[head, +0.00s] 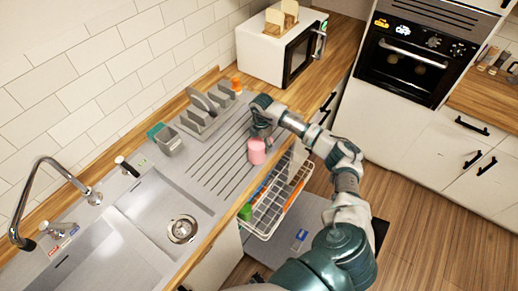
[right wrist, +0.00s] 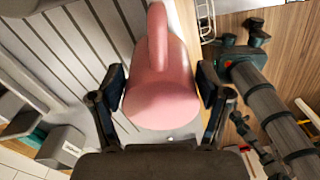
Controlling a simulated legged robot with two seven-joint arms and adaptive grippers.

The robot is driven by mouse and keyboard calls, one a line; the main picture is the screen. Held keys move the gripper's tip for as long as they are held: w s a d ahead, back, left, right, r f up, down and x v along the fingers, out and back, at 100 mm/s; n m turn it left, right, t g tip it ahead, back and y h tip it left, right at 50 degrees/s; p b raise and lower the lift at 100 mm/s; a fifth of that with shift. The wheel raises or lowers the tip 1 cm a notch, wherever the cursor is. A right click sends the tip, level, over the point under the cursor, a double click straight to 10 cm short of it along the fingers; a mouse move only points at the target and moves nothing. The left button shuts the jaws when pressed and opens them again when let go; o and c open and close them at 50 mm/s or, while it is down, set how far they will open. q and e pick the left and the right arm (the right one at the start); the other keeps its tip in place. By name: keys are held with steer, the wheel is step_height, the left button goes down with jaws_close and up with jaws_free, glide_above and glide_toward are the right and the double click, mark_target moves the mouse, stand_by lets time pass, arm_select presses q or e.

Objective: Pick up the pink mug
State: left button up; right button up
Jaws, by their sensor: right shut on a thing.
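The pink mug (head: 257,152) is at the right end of the ribbed drainboard in the head view, close to the counter's front edge. My right gripper (head: 262,130) is over it, reaching in from the right. In the right wrist view the pink mug (right wrist: 162,85) fills the space between the two dark fingers of my right gripper (right wrist: 162,92), which press on its sides. Its handle points to the top of that view. I cannot tell whether the mug touches the drainboard. My left gripper is not in view.
A pulled-out dishwasher rack (head: 277,197) stands just below the counter edge. A grey dish rack (head: 208,108) sits behind the drainboard (head: 215,165). The sink (head: 160,215) and tap (head: 38,195) are at the left. A microwave (head: 280,50) stands further back.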

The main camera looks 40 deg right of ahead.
steer(key=s+a+r+b, duration=0.2)
steer(key=s+a+b, duration=0.1)
steer(key=s+a, duration=0.8)
steer(key=w+d+r+m+p, duration=0.2)
steer(key=w+d+r+p, duration=0.1)
steer(key=w, duration=0.5)
steer(key=w+d+r+m+p, duration=0.2)
steer(key=w+d, duration=0.1)
steer(key=w, duration=0.5)
step_height(320, 180, down, 8)
steer(key=b, duration=0.6)
steer(key=shift+w, duration=0.15)
steer(key=shift+a+f+b, duration=0.15)
steer(key=shift+f+b, duration=0.2)
steer(key=shift+f, duration=0.45)
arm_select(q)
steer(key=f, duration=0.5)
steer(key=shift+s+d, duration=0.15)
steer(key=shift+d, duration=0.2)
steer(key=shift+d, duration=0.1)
arm_select(e)
steer(key=shift+d+f, duration=0.1)
steer(key=shift+d, duration=0.15)
